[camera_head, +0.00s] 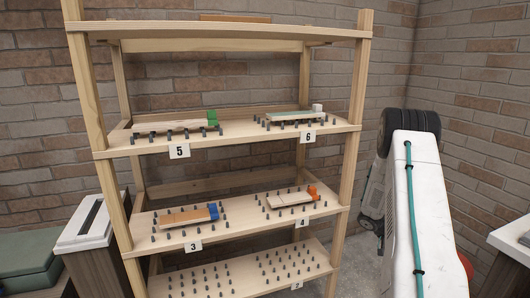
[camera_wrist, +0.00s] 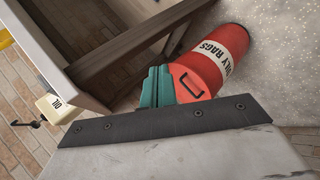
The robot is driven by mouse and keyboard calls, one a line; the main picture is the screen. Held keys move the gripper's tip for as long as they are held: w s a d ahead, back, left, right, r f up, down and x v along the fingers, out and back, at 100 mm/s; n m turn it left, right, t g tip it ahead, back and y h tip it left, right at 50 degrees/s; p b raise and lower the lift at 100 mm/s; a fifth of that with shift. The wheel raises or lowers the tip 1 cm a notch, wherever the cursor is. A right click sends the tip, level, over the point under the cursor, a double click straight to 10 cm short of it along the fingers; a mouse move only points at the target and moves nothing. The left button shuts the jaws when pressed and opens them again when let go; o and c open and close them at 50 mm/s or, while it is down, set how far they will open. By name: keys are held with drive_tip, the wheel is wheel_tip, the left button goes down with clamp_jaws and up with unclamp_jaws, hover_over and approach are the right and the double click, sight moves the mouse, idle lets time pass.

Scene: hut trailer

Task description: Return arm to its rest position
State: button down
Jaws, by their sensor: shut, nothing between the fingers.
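My gripper (camera_wrist: 158,72) shows in the wrist view as two teal fingers side by side, shut with nothing between them, beyond a dark screwed plate. A red can labelled OILY RAGS (camera_wrist: 218,58) appears behind and to the right of the fingers; any contact cannot be told. In the head view, my white arm with a teal cable rises at the right, beside the wooden shelf rack (camera_head: 351,100). My gripper is not visible in that view.
The rack has numbered, pegged shelves. Items with green (camera_head: 212,117), white (camera_head: 317,108), blue (camera_head: 213,211) and orange (camera_head: 313,192) ends lie on them. A grey-topped bin (camera_head: 85,222) stands left. A light-topped surface (camera_head: 515,240) is at far right. Brick walls stand behind.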

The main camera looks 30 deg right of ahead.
drive_tip(key=a+r+n+t+y, duration=0.1)
drive_tip(key=a+r+n+y, duration=0.15)
drive_tip(key=a+r, duration=1.05)
drive_tip(key=a+r+n+t+y, duration=0.1)
drive_tip(key=a+r+n, duration=0.2)
drive_tip(key=a+r, duration=1)
drive_tip(key=s+a+r+n+t+y, duration=0.1)
drive_tip(key=s+a+r+n+t, duration=0.1)
drive_tip(key=a, duration=0.7)
drive_tip(key=s+a+r+n+t, duration=0.2)
drive_tip(key=s+a+r, duration=0.2)
drive_tip(key=a, duration=0.5)
drive_tip(key=s+a+r+n+t+y, duration=0.1)
drive_tip(key=s+a+r+n+t, duration=0.1)
drive_tip(key=a, duration=0.8)
drive_tip(key=shift+s+r+t+y, duration=0.35)
drive_tip(key=shift+s+r, duration=0.1)
drive_tip(key=shift+s, duration=0.8)
